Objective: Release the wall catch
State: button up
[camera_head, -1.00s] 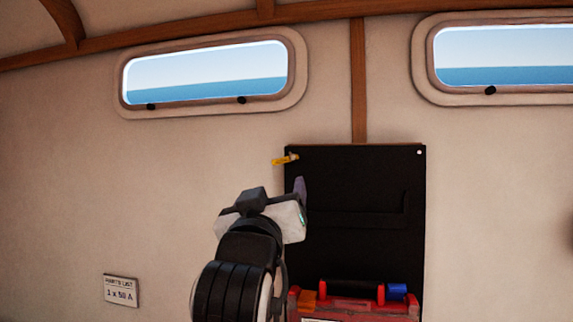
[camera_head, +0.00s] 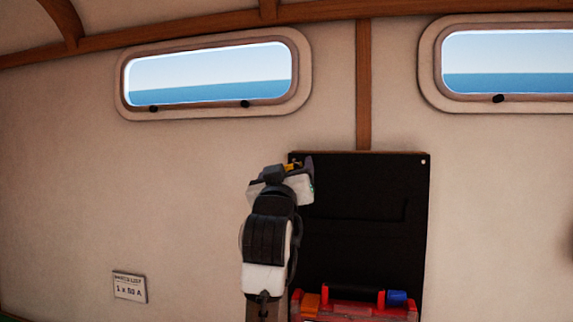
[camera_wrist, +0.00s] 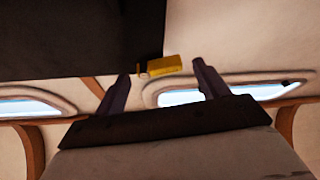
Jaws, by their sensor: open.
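The wall catch (camera_head: 292,166) is a small yellow piece at the top left corner of the black wall panel (camera_head: 365,205). In the head view my gripper (camera_head: 304,168) is up at that corner and partly hides the catch. In the wrist view the yellow catch (camera_wrist: 164,65) lies between my two fingertips (camera_wrist: 161,70), close to their tips.
A red case (camera_head: 352,308) with a dark handle and a blue end piece is at the foot of the panel. A small sign (camera_head: 130,287) is on the wall at lower left. Two windows (camera_head: 210,75) are above.

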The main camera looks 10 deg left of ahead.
jog(key=c, duration=1)
jog(key=shift+a+r+m+h+b, duration=0.1)
jog(key=shift+r+m+h+b, duration=0.1)
jog(key=shift+m+h, duration=0.65)
jog(key=shift+r+m+h+b, duration=0.15)
jog(key=shift+m+h, duration=0.2)
jog(key=shift+m, duration=1)
jog(key=o, duration=1)
jog(key=shift+f, duration=0.1)
jog(key=b+v, duration=0.6)
jog(key=v, duration=0.7)
jog(key=shift+s+f, duration=0.3)
jog(key=shift+s, duration=0.05)
